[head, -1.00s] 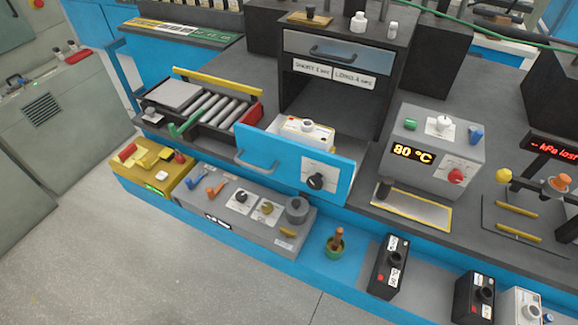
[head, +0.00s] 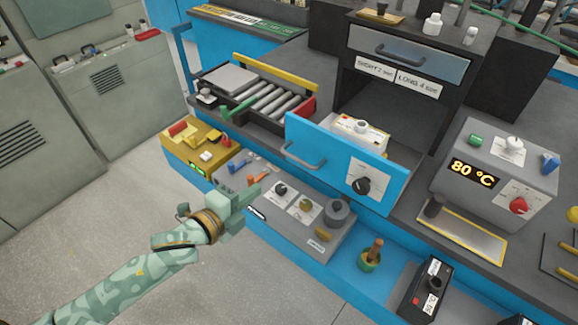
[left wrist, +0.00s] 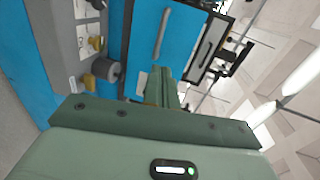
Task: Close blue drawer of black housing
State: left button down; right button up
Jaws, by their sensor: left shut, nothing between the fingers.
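The black housing (head: 458,105) stands on the bench with a closed grey upper drawer (head: 408,56). Its blue drawer (head: 315,143) is pulled out towards me, with a grey handle (head: 300,157) at its left and a black knob (head: 361,186) on a white plate. A white box (head: 360,131) sits inside it. My left gripper (head: 254,194) is shut and empty, apart from the drawer front, to its lower left in the head view. In the left wrist view, the blue front (left wrist: 184,40) with its handle (left wrist: 163,35) lies beyond my fingers (left wrist: 166,88). My right gripper is not in view.
A roller tray (head: 262,98) is left of the drawer. A yellow box (head: 195,145) and a grey control panel (head: 337,211) are below. The 80 °C unit (head: 497,172) stands to the right. Grey floor (head: 150,205) is free at the left.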

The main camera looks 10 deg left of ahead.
pick_arm(q)
jog(key=b+x, duration=0.3)
jog(key=x, duration=1.1)
jog(key=shift+w+f, duration=0.15)
